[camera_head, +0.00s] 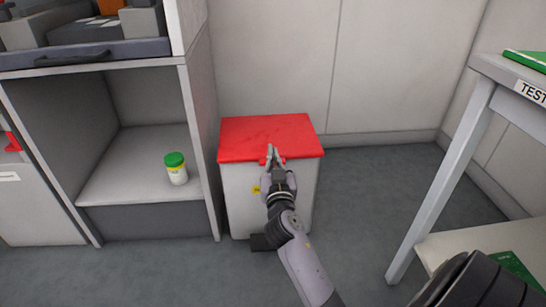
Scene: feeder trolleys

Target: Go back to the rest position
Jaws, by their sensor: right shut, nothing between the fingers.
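My right gripper (270,157) is shut and empty. In the head view it shows over the front edge of the red lid (270,135) of a white bin (240,195). I cannot tell whether the fingertips touch the lid. My right arm reaches up to it from the bottom of the picture. The lid lies flat and looks shut on the bin. A dark pedal (262,242) shows at the bin's foot. My left gripper is not in view.
A shelf unit (205,150) stands just left of the bin, holding a white jar with a green lid (176,168). A table (455,150) with a "TEST" label (530,92) stands at the right. Bare floor (370,190) lies between bin and table. Walls close off the back.

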